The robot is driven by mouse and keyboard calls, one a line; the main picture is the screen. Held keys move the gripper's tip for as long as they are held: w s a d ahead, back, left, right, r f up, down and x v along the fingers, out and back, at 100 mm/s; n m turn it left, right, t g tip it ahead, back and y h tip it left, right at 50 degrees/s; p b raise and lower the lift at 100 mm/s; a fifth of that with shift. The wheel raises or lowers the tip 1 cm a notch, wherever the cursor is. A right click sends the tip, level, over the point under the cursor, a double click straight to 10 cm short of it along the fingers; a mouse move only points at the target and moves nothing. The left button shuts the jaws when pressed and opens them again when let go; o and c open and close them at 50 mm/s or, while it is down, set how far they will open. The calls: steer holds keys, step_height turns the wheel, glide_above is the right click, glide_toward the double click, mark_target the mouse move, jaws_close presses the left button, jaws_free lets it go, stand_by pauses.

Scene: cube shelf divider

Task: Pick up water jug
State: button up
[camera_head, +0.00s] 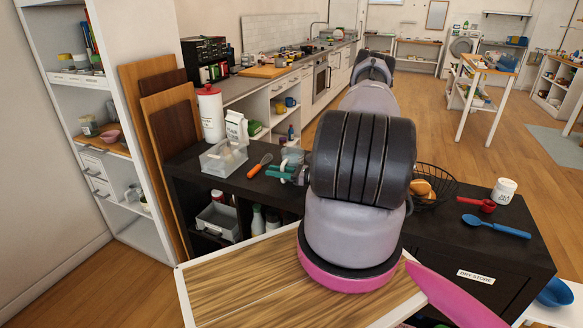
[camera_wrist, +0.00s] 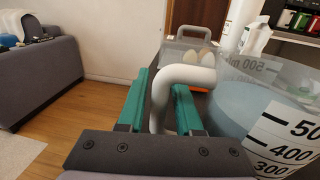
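In the head view the jug (camera_head: 293,156) is on the black counter, partly hidden by my arm. Its white handle (camera_wrist: 163,95) rises between the two teal fingers of my gripper (camera_wrist: 163,85). The fingers stand apart on either side of the handle, with a narrow dark gap showing beside it on the left. In the head view my gripper (camera_head: 286,170) is low beside the jug.
A clear bin (camera_head: 222,157), a white carton (camera_head: 237,128) and an orange-handled whisk (camera_head: 260,165) are left of the jug. A wire basket (camera_head: 433,186), a white mug (camera_head: 504,190), a red scoop (camera_head: 478,204) and a blue spoon (camera_head: 497,227) lie to the right.

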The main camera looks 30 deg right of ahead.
jaws_close()
stand_by(1.4)
